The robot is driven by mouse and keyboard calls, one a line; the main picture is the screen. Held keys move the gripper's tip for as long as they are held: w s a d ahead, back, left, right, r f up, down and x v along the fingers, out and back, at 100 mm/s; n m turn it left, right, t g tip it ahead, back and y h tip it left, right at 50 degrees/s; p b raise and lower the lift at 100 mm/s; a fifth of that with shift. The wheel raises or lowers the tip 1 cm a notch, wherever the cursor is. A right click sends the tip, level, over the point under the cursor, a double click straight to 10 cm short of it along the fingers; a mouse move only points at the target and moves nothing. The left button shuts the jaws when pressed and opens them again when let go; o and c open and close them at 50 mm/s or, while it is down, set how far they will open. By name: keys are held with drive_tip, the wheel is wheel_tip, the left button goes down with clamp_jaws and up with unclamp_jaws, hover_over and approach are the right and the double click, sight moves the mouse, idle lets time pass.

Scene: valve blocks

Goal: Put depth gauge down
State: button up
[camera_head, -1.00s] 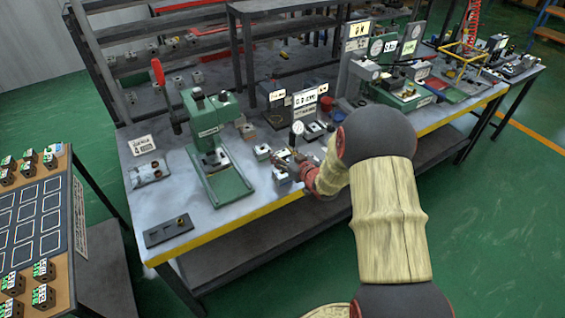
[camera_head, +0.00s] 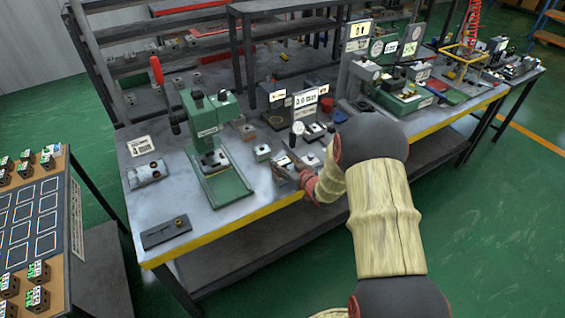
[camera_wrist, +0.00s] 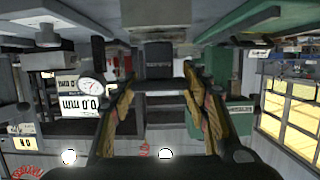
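A small round white dial (camera_head: 297,128), likely the depth gauge, shows upright just behind my gripper (camera_head: 283,160). A similar white dial (camera_wrist: 91,88) shows left of the fingers in the wrist view, before a 0.0 mm display. My gripper (camera_wrist: 160,84) is low over the workbench, right of the green press. Its two brown fingers stand apart. A dark bar crosses the gap between the fingertips in the wrist view. I cannot tell whether it is held or lies behind. The gauge's foot is hidden.
The green press (camera_head: 215,145) stands on the grey workbench (camera_head: 240,210) left of my gripper. Small metal blocks (camera_head: 262,152) are close to the fingers. The display sign (camera_head: 305,97) stands behind. A dark plate (camera_head: 166,232) lies at the front left.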

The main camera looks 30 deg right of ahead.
drive_tip(key=o, duration=0.4)
drive_tip(key=shift+o, duration=0.2)
drive_tip(key=shift+r, duration=0.15)
drive_tip(key=shift+r+p, duration=0.35)
drive_tip(key=shift+p, duration=0.1)
drive_tip(key=p+v, duration=0.3)
drive_tip(key=v, duration=0.9)
drive_tip(key=s+a+r+g+h, duration=0.2)
drive_tip(key=a+r, duration=0.1)
drive_tip(key=r, duration=0.5)
drive_tip(key=s+a+r+g+h, duration=0.1)
drive_tip(key=s+a+r+g, duration=0.15)
drive_tip(key=r, duration=0.65)
drive_tip(key=s+a+r+g+y, duration=0.1)
drive_tip(key=s+a+r+g, duration=0.1)
drive_tip(key=s+a, duration=0.5)
drive_tip(key=s+a+r+g+y, duration=0.1)
drive_tip(key=s+a, duration=0.6)
drive_tip(key=s, duration=0.8)
wheel_tip(320, 180, up, 3)
drive_tip(key=shift+a+f+g+b, duration=0.25)
drive_tip(key=shift+a+g+b, duration=0.05)
drive_tip(key=shift+g, duration=0.45)
